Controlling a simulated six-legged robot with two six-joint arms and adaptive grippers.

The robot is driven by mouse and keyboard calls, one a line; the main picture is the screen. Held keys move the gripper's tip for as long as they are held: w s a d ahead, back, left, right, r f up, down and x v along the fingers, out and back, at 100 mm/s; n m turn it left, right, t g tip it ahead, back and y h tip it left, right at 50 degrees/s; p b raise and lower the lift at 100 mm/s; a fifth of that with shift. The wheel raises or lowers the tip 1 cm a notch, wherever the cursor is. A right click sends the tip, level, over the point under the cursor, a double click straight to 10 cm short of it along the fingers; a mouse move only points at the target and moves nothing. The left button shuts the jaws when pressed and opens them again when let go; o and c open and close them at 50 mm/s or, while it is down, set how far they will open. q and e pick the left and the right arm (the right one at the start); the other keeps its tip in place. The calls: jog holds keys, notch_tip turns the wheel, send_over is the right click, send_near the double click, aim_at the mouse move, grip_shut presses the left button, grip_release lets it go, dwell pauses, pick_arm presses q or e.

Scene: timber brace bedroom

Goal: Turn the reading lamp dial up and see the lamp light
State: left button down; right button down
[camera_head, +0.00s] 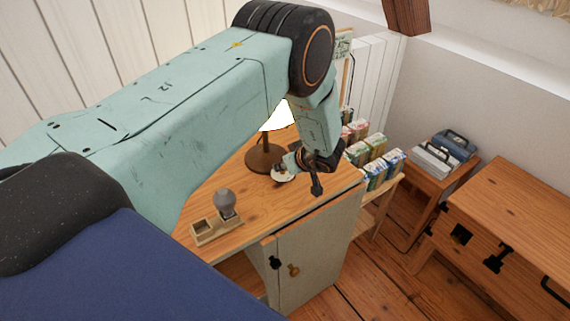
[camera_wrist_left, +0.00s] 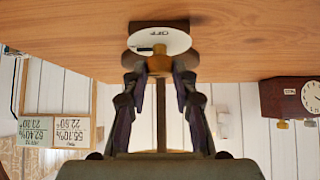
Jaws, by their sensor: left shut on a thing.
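The reading lamp (camera_head: 264,158) stands on the wooden cabinet top, with a dark brown base and stem. Its shade (camera_head: 278,116) shows bright white and looks lit; my arm hides part of it. The dial's round white plate (camera_head: 283,179) lies right of the lamp base. In the left wrist view the plate (camera_wrist_left: 172,40) bears an upside-down "OFF" mark and a dark pointer line, with a tan knob (camera_wrist_left: 159,64) at its middle. My left gripper (camera_head: 286,165) is shut on the knob, its fingers on both sides in the wrist view (camera_wrist_left: 159,75). My right gripper is not in view.
A grey bulb-shaped thing (camera_head: 224,203) stands in a small wooden holder (camera_head: 216,234) near the front left. Rows of small cartons (camera_head: 376,173) stand on a shelf to the right. A dark clock (camera_wrist_left: 289,97) shows in the wrist view. The cabinet top's right front is clear.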

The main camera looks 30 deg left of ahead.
pick_arm(q)
jog(key=c, duration=1.1)
grip_release()
jog(key=shift+o, duration=0.2)
jog(key=v, duration=1.2)
